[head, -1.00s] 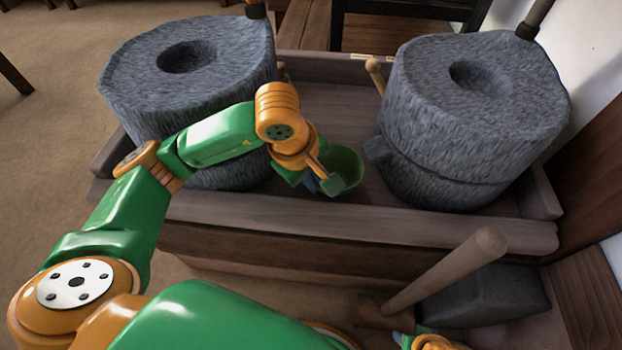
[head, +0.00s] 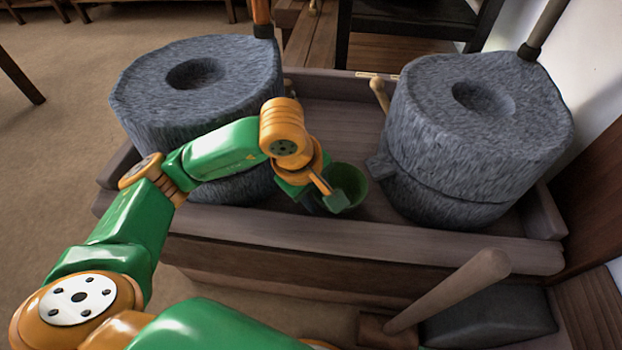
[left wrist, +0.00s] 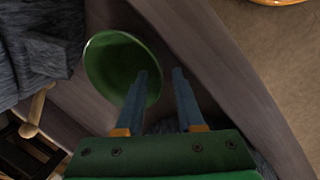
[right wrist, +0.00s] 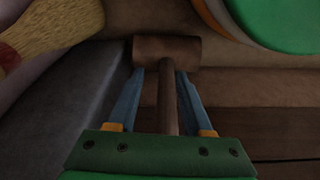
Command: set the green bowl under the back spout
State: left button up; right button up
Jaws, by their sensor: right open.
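The green bowl (head: 352,180) is in the wooden trough between two grey stone querns. My left gripper (head: 335,198) is at its near side; in the left wrist view the bowl (left wrist: 112,65) has its rim between the two parted fingers (left wrist: 160,80), one finger over its inside and one outside. The right quern (head: 475,130) has a stone spout (head: 380,166) jutting left, with bare trough floor below. No spout shows on the left quern (head: 195,95), partly hidden by my arm. My right gripper (right wrist: 163,78) is open, its fingers either side of a mallet handle (right wrist: 167,100).
The wooden mallet (head: 450,287) leans in front of the trough, beside a dark grey block (head: 495,312). The trough's front wall (head: 400,240) runs before the querns. A wooden peg (head: 379,92) stands behind the bowl. A white wall is at right.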

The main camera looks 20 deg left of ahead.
pick_arm(q)
jog(key=p+v, duration=0.3)
jog(key=v, duration=0.8)
jog(key=shift+r, duration=0.2)
pick_arm(e)
jog(key=s+d+f, duration=0.1)
jog(key=s+f, duration=0.3)
jog(key=f, duration=0.1)
jog(key=shift+s+f, duration=0.25)
jog(key=shift+d, duration=0.1)
